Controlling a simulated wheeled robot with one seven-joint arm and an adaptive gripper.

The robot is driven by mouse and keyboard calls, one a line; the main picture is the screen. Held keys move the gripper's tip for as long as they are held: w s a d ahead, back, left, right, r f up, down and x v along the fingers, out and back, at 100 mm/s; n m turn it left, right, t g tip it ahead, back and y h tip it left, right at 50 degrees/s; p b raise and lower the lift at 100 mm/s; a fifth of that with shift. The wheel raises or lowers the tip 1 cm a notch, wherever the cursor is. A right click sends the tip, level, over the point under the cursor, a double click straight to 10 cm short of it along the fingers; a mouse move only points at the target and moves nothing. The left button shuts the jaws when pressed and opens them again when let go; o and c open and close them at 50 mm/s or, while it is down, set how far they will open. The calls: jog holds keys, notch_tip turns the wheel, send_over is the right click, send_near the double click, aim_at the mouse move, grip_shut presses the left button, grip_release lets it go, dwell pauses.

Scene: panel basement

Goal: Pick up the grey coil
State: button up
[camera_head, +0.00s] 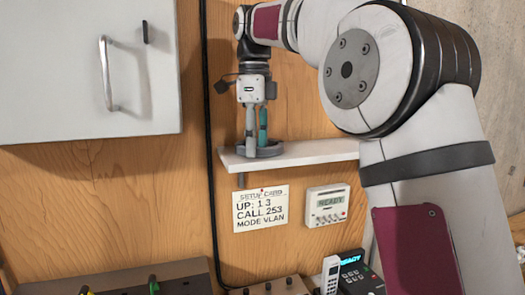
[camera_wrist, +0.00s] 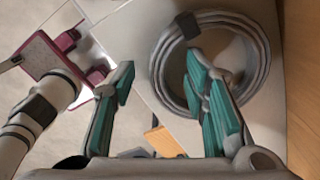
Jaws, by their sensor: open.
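The grey coil (camera_wrist: 262,58) lies flat on the white shelf (camera_head: 318,151), and a dark block or tie shows on its rim in the wrist view. In the head view the coil (camera_head: 271,151) is partly hidden behind my fingers. My gripper (camera_head: 257,142) is open and points down at the shelf. In the wrist view my gripper (camera_wrist: 163,78) has one finger over the coil's open middle and the other outside its left side, past the shelf edge. The coil's left rim lies between them. I cannot tell whether a finger touches it.
A wall cabinet (camera_head: 75,70) with a metal handle is at the left. A black cable (camera_head: 208,130) runs down the wooden wall.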

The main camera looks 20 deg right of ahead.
jog(key=shift+c, duration=0.5)
grip_shut()
jog(key=shift+r, duration=0.1)
jog(key=shift+w+r+b, duration=0.1)
jog(key=shift+r+b, duration=0.6)
jog(key=shift+r, duration=0.5)
jog(key=shift+s+a+r, duration=0.1)
jog(key=shift+s+r, duration=0.1)
jog(key=shift+r, duration=0.35)
jog(key=s+a+b, duration=0.1)
jog(key=s+a, duration=0.3)
jog(key=s, duration=0.3)
jog(key=s+a+r+b, duration=0.1)
jog(key=s+a+b, duration=0.1)
jog(key=s+a, duration=0.2)
jog(key=s, duration=0.2)
jog(key=shift+s+r, duration=0.2)
jog(key=shift+s, duration=0.15)
